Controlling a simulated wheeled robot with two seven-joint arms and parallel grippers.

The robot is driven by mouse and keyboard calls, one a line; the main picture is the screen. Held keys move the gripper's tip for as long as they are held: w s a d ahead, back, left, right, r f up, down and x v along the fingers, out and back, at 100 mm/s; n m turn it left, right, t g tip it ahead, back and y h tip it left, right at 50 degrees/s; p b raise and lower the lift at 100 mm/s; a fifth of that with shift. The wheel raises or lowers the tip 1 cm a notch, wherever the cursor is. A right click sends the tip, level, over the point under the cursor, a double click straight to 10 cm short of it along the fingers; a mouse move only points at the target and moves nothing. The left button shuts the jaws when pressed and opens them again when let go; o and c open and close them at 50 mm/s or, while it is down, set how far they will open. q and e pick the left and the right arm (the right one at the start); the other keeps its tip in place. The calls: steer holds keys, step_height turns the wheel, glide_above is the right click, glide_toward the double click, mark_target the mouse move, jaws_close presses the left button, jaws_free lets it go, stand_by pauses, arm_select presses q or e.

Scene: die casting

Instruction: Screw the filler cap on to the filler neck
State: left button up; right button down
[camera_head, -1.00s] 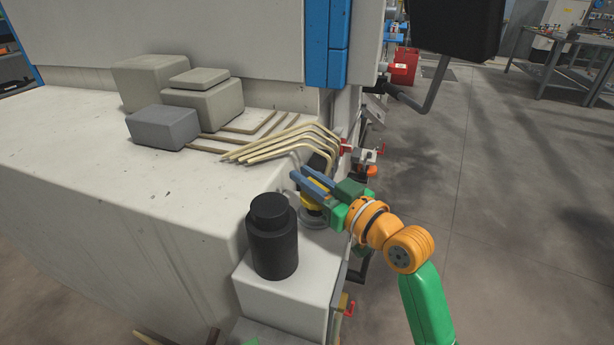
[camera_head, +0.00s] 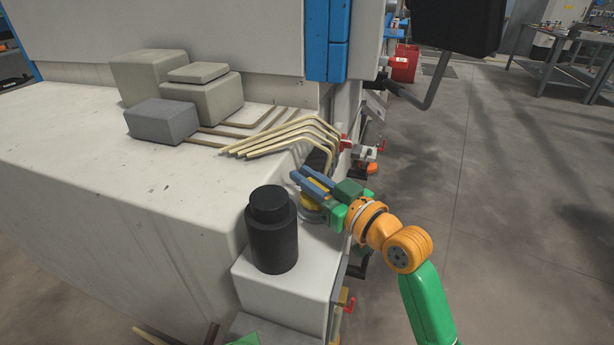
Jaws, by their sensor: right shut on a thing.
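My right gripper (camera_head: 308,182) reaches in from the right with its blue fingers over the small ledge at the corner of the white machine. It is shut on the yellow filler cap (camera_head: 312,200), which is partly hidden under the fingers. The grey filler neck (camera_head: 310,215) shows just below the cap, mostly covered by the cap and gripper. The cap sits at the neck, but I cannot tell whether the threads are engaged. My left gripper is not in view.
A black cylinder (camera_head: 273,238) stands close in front of the neck. Several bent pale pipes (camera_head: 285,137) reach over the machine edge just behind the gripper. Grey blocks (camera_head: 163,122) lie on the white machine top (camera_head: 130,200). Open floor (camera_head: 520,200) lies to the right.

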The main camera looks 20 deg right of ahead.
steer(key=shift+f+b, duration=0.35)
steer(key=shift+f, duration=0.25)
steer(key=c, duration=0.8)
jaws_free()
steer(key=shift+o, duration=0.2)
steer(key=v, duration=0.7)
steer(key=shift+d, duration=0.1)
